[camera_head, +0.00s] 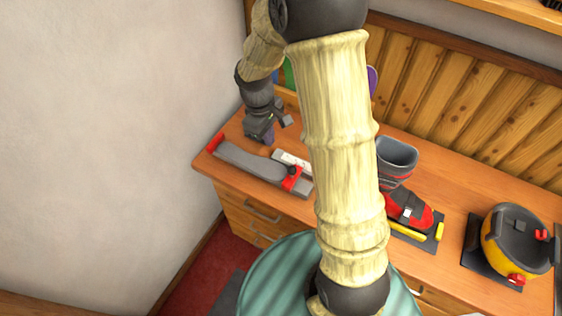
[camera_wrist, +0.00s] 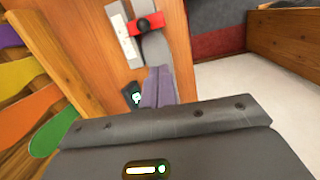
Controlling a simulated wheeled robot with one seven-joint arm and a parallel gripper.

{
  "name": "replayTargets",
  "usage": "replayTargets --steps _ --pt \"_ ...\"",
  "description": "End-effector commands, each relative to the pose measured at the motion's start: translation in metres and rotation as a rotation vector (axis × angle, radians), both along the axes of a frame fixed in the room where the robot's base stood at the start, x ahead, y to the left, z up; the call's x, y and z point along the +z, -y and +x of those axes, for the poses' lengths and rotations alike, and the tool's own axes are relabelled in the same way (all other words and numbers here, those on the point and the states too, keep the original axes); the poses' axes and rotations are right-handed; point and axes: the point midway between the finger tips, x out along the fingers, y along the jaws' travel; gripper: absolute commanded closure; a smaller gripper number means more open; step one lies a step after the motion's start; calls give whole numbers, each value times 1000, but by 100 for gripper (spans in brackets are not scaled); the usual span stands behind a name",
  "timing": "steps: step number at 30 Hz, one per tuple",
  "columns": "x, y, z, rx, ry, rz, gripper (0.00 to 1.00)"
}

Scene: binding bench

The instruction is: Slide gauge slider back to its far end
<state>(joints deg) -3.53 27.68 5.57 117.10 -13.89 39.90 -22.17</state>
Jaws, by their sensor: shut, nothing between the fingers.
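The gauge rail (camera_head: 245,160) is a long grey bar lying near the left front edge of the bench, with a red end piece (camera_head: 215,142) at its left end. The red gauge slider (camera_head: 291,180), with a dark knob, sits near the rail's right end. In the wrist view the slider (camera_wrist: 146,24) is at the top, across the grey rail (camera_wrist: 156,52). My gripper (camera_head: 268,139) is shut and empty, with purple fingers pointing down behind the rail's left half, apart from the slider. The fingers (camera_wrist: 160,86) overlap the rail in the wrist view; I cannot tell if they touch it.
A white strip (camera_head: 287,160) lies beside the rail near the slider. A grey and red boot (camera_head: 397,160) and a yellow round device (camera_head: 500,235) stand to the right on the bench. Coloured tabs (camera_wrist: 48,103) show at left in the wrist view. A pale wall (camera_head: 110,120) rises at left.

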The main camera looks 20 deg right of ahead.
Motion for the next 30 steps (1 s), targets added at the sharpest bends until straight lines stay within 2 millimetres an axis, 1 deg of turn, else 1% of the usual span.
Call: replayTargets --steps 1,3,6,9,23,26,30 --pt "-10 -4 10 54 -28 -11 100" --pt "-19 -9 20 125 -61 -25 100" --pt "-30 -13 31 198 -97 -41 100" --pt "-35 -15 37 237 -115 -49 100" --pt "-39 -14 37 246 -120 -52 100" --pt "-47 -12 36 247 -123 -52 100" --pt "-66 -9 32 246 -125 -51 100"
